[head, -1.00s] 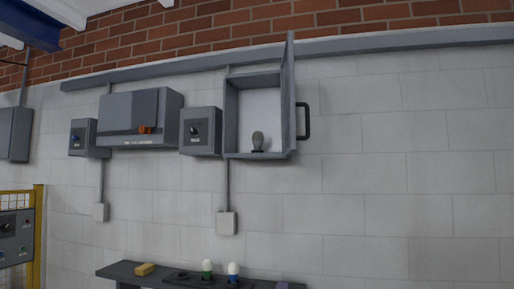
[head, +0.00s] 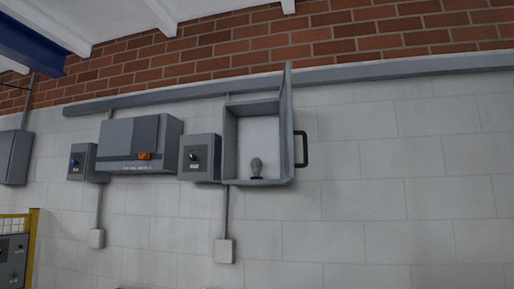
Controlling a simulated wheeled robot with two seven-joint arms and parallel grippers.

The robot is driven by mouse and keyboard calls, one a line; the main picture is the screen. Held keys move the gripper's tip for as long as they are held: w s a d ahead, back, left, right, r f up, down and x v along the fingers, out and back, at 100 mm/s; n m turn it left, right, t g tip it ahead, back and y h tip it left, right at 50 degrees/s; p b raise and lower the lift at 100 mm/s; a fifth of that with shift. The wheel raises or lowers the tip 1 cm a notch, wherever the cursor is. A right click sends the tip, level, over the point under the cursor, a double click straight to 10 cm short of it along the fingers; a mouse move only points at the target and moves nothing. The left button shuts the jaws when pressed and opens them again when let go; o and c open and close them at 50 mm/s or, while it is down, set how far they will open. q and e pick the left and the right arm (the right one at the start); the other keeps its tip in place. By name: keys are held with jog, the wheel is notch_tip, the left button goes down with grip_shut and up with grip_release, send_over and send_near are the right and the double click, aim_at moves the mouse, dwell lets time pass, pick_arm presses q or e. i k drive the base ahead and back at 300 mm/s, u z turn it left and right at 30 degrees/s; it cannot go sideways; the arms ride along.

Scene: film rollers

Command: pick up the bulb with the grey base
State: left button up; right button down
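The cabinet door (head: 287,125) is swung open on the right side and has a dark handle (head: 302,149). Neither of my grippers shows in the head view.
Left of the cabinet hang a small box with a black knob (head: 195,157), a larger box with an orange switch (head: 144,155) and a box with a blue knob (head: 75,162). A yellow-framed control panel (head: 15,250) stands at lower left. The wall at right is bare.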

aim_at(256, 164)
jog(key=u, duration=0.35)
jog(key=i, duration=0.55)
jog(key=u, duration=0.5)
jog(key=i, duration=1.15)
jog(key=z, duration=0.3)
